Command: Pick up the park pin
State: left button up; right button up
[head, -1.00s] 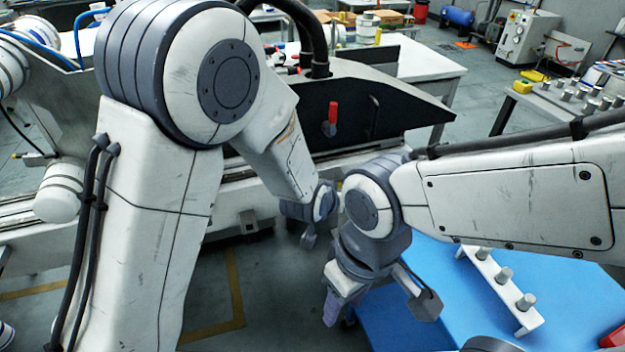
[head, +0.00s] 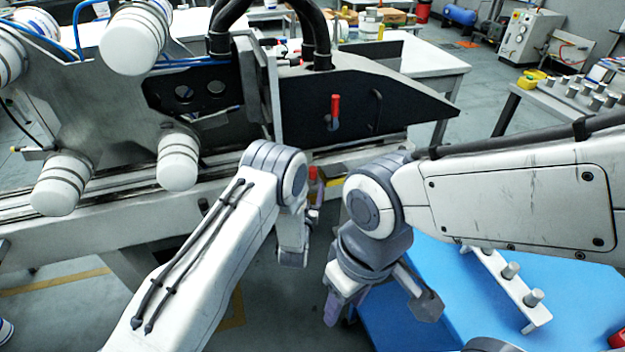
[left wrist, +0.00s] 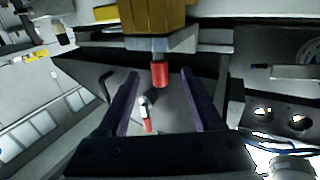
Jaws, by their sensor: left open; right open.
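A pin with a short red grip and grey shank (left wrist: 160,73) shows in the left wrist view, at a grey bracket under a yellow block; it looks like the park pin. Its red top also shows in the head view (head: 313,173), just beyond my left wrist. My left gripper (left wrist: 158,88) is open, with its purple fingers either side of the line to the red grip and nothing held. In the head view my left gripper (head: 315,192) is partly hidden by its own wrist. My right gripper (head: 334,303) is open and hangs lower, beside the blue surface.
A second red handle (head: 334,108) stands on the black panel (head: 400,100) behind; it also shows in the left wrist view (left wrist: 147,124). A long rail (head: 90,225) runs below the panel. A blue tabletop (head: 450,300) bears a white strip with grey pegs (head: 510,272).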

aim_at(312, 178)
pick_arm(q)
jog(key=shift+w+d+p, duration=0.15)
jog(key=shift+w, duration=0.75)
jog(key=shift+w+d+p, duration=0.15)
jog(key=shift+w+d, duration=0.05)
jog(key=shift+w, duration=0.75)
jog(key=shift+w+d+p, duration=0.15)
jog(key=shift+w, duration=0.75)
grip_shut()
